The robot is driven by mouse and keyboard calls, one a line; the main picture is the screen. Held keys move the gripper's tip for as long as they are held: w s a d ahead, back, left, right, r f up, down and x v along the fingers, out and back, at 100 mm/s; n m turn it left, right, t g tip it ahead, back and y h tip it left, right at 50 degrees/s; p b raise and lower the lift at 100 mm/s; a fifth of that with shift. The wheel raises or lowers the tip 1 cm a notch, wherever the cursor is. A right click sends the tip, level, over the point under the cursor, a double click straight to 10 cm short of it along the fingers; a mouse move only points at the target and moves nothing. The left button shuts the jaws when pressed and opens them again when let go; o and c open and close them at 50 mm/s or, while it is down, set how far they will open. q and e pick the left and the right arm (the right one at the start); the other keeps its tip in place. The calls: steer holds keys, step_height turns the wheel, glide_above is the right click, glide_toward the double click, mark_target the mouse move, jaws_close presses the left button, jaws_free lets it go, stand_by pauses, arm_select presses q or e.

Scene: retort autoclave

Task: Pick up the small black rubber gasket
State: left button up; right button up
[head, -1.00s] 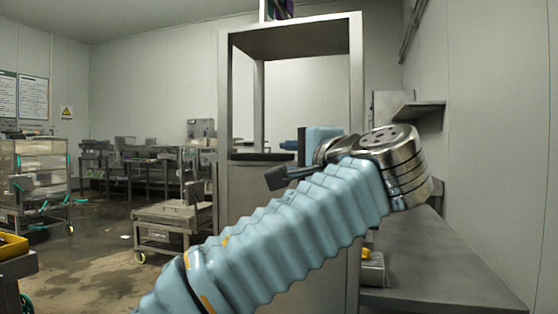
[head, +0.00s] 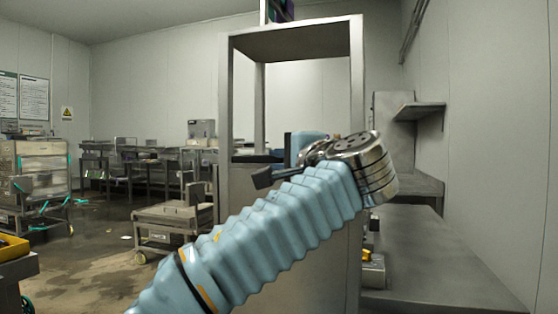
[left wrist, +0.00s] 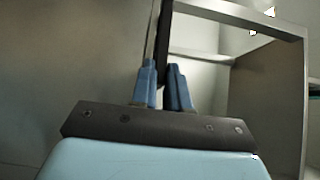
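I cannot make out the small black rubber gasket in any view. My left gripper (head: 274,153) is in front of the opening of a tall metal frame, mostly hidden behind my own wrist in the head view. In the left wrist view, its two blue fingers (left wrist: 162,88) stand close together with only a narrow gap. I see nothing held between them. A dark upright strip runs up behind the fingers, and it looks like part of the frame. My right gripper is not in view.
The tall metal frame (head: 229,120) stands just ahead. A grey bench (head: 440,270) runs along the right wall, with a small metal box (head: 373,272) at its left edge. A low cart (head: 170,217) stands left, on open wet floor.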

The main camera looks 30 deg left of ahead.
arm_select(q)
jaws_close()
steer(key=shift+r, duration=0.1)
steer(key=s+d+r+p, duration=0.1)
steer(key=s+d+r, duration=0.6)
steer(key=d, duration=0.5)
steer(key=shift+s+r, duration=0.15)
steer(key=shift+s, duration=0.05)
stand_by(0.8)
